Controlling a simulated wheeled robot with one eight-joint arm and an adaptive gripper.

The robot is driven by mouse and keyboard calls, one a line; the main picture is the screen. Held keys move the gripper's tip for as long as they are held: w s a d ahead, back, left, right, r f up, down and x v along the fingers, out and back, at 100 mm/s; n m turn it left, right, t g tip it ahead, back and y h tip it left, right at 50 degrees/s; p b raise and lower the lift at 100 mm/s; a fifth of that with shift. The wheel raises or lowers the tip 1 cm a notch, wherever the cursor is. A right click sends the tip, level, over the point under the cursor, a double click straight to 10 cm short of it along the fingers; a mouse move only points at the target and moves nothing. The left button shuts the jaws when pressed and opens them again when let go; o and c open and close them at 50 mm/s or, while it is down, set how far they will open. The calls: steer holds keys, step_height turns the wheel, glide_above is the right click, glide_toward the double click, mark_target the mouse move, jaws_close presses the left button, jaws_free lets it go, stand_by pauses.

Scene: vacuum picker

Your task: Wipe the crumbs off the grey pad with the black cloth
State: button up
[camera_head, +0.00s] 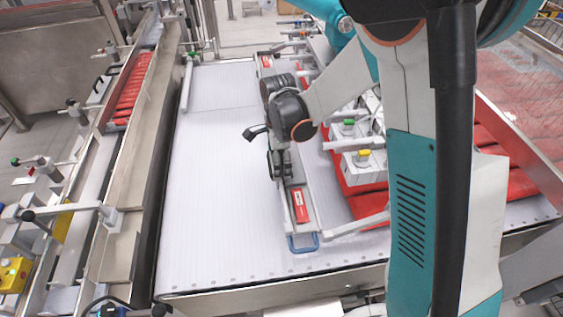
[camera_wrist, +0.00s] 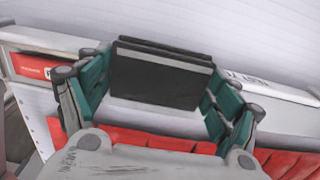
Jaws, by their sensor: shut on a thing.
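My gripper (camera_wrist: 160,88) shows in the wrist view with its teal fingers at left and right, shut on a dark slab that looks like the folded black cloth (camera_wrist: 158,78). The cloth appears flat-faced and spans between the fingers. In the head view my gripper (camera_head: 276,165) is small and dark, over the rail assembly near the middle of the pale bed; the cloth cannot be clearly told from it there. I cannot make out a separate grey pad or any crumbs in either view.
A wide pale ribbed bed (camera_head: 215,200) lies clear to the left of my gripper. A metal rail with a red label (camera_head: 299,205) and a blue-ended loop (camera_head: 303,243) stands beside it. Red suction bellows (camera_head: 365,205) and white valve blocks (camera_head: 363,160) are on the right.

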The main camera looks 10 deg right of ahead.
mark_target(295, 159)
steer(key=shift+w, duration=1.25)
steer(key=shift+s+d+f+b, duration=0.1)
steer(key=shift+d+b, duration=0.55)
steer(key=shift+d, duration=2.15)
steer(key=shift+a, duration=0.1)
steer(key=shift+w+r+b, duration=0.2)
steer(key=shift+r+b, duration=0.05)
steer(key=shift+b, duration=0.05)
steer(key=shift+s+a+r, duration=0.1)
steer(key=shift+a, duration=0.6)
steer(key=shift+a+b, duration=0.4)
steer(key=shift+a, duration=1.6)
